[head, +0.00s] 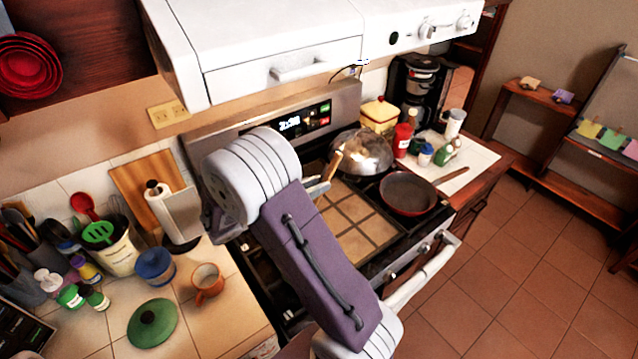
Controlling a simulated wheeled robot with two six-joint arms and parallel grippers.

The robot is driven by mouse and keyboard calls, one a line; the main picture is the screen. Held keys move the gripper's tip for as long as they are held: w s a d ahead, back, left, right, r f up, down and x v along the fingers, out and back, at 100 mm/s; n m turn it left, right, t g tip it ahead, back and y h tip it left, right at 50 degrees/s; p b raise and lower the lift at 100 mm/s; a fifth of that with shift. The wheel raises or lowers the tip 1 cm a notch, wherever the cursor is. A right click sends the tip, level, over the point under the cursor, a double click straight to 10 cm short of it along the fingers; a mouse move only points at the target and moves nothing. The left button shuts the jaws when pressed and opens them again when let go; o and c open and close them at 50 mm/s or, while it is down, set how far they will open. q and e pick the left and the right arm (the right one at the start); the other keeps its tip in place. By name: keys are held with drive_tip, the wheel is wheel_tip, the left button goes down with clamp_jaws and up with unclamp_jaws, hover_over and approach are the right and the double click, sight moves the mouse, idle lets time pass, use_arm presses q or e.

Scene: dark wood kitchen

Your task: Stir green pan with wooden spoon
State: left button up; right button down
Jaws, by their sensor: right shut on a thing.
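My right arm crosses the middle of the view, and its wrist hides part of the stove. The spoon's lower end is hidden. I cannot make out a green pan; one may be hidden behind my arm. My left gripper is out of view.
A green lid (153,323), an orange mug (208,281) and a blue bowl (155,267) are on the left counter. A white hood (280,45) overhangs the stove. Bottles and a coffee maker (418,85) stand right.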

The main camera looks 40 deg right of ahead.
sight(317, 201)
drive_tip(key=shift+d+f, duration=0.1)
drive_tip(key=shift+w+d+f, duration=0.1)
wheel_tip(317, 201, down, 6)
drive_tip(key=b, duration=0.5)
drive_tip(key=shift+r+b, duration=0.25)
drive_tip(key=shift+b, duration=0.05)
wheel_tip(317, 201, down, 5)
drive_tip(key=b, duration=0.3)
